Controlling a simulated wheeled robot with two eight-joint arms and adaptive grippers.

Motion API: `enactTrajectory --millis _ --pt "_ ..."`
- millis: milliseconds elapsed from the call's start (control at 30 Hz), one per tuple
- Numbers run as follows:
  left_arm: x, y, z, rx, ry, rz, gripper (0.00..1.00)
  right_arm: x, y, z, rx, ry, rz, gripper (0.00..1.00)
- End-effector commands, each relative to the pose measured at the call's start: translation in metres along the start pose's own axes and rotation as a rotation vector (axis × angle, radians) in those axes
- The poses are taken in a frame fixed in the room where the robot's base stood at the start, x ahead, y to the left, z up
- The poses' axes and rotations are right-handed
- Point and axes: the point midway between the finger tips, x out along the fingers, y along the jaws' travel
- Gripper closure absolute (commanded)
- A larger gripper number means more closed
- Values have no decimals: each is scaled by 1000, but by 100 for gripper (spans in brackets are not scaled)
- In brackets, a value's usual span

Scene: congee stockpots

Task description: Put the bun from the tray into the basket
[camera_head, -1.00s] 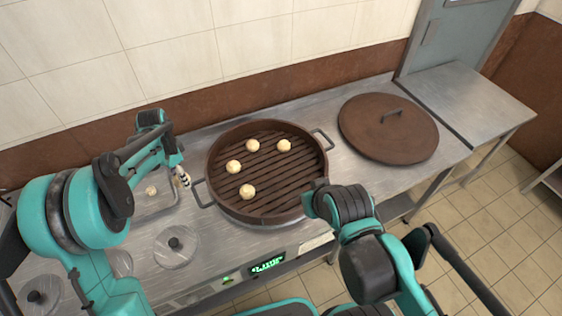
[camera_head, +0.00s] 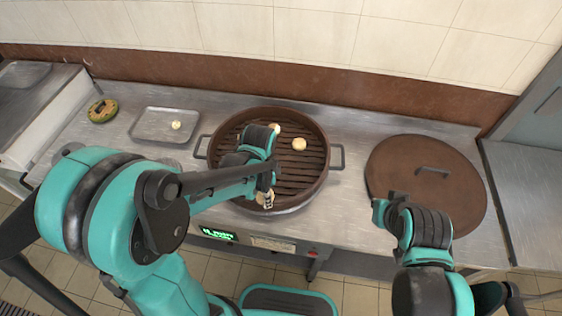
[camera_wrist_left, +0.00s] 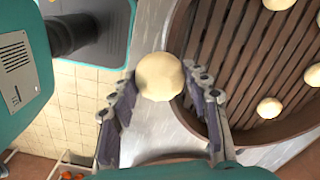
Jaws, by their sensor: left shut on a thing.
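My left gripper (camera_head: 266,193) is shut on a pale round bun (camera_wrist_left: 160,77), held between its fingertips in the left wrist view. In the head view it is at the near side of the round brown basket (camera_head: 300,172). The left wrist view shows the held bun beside the basket's rim, with the slats (camera_wrist_left: 235,60) to its right. The metal tray (camera_head: 152,127), left of the basket, holds another bun (camera_head: 176,125). My right gripper (camera_head: 388,207) is by the lid's near left edge; its fingers are too unclear to judge.
Several buns lie in the basket, such as one on its right half (camera_head: 300,144); my left arm hides part of the inside. A large brown lid (camera_head: 440,195) lies right of the basket. A green and brown ring-shaped object (camera_head: 102,110) is at the far left. A tiled wall stands behind.

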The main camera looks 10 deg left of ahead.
Motion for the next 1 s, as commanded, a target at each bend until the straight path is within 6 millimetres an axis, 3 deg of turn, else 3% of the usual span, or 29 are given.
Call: enactTrajectory --millis 133,400,533,767,1000 --pt "14 -17 -2 -1 0 0 80 7 0 5 0 0 0 100" --pt "53 -80 -13 -1 0 0 80 26 0 19 0 0 0 100" --pt "65 -102 -17 -1 0 0 80 32 0 23 0 0 0 100" --pt "75 -114 -19 1 0 0 80 36 0 25 0 0 0 100" --pt "110 -113 -19 1 0 0 80 50 0 36 0 0 0 100"
